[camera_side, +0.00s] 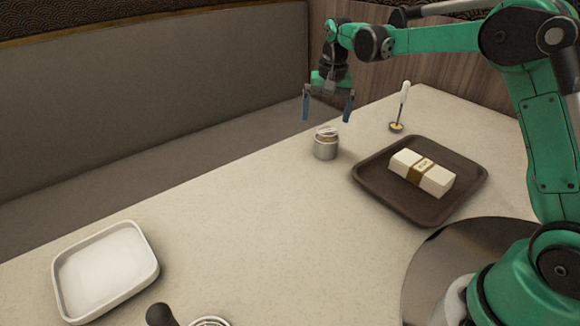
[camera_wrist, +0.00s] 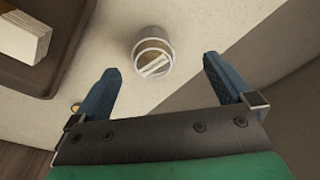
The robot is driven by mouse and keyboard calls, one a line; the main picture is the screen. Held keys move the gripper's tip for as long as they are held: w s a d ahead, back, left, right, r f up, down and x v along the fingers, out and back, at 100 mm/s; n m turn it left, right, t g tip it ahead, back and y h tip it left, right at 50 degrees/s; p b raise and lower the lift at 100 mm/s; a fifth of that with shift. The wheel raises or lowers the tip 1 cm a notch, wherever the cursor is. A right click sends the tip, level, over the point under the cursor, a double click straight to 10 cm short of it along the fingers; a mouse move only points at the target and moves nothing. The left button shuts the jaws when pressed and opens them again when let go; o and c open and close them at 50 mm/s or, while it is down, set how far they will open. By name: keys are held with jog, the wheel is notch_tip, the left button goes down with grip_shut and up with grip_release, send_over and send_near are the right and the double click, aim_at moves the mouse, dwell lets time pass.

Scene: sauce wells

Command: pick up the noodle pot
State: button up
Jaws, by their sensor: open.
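A small silvery round pot (camera_side: 326,145), which looks like the noodle pot, stands upright on the pale table. Something light-coloured shows at its top. My gripper (camera_side: 327,112) is open and empty above it, with its blue fingers apart and pointing down. In the wrist view the pot (camera_wrist: 153,58) is seen from above, with a pale block-like thing inside its rim. It lies beyond the fingertips of my gripper (camera_wrist: 160,72), roughly centred between them, and neither finger touches it.
A dark tray (camera_side: 366,180) with a cream banded box (camera_side: 423,173) lies to the right of the pot. A white tray (camera_side: 148,262) sits at front left, near a black handle (camera_side: 161,314). The middle table is clear.

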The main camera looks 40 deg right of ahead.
aim_at(327, 130)
jog(key=shift+m+g, duration=0.6)
jog(key=shift+m, duration=0.2)
jog(key=f, duration=0.1)
jog(key=w+d+f, duration=0.1)
jog(key=f, duration=0.1)
jog(key=d+f, duration=0.1)
jog(key=shift+w+d+f, duration=0.25)
jog(key=shift+w+f, duration=0.05)
jog(key=shift+f, duration=2.9)
jog(key=shift+c, duration=0.2)
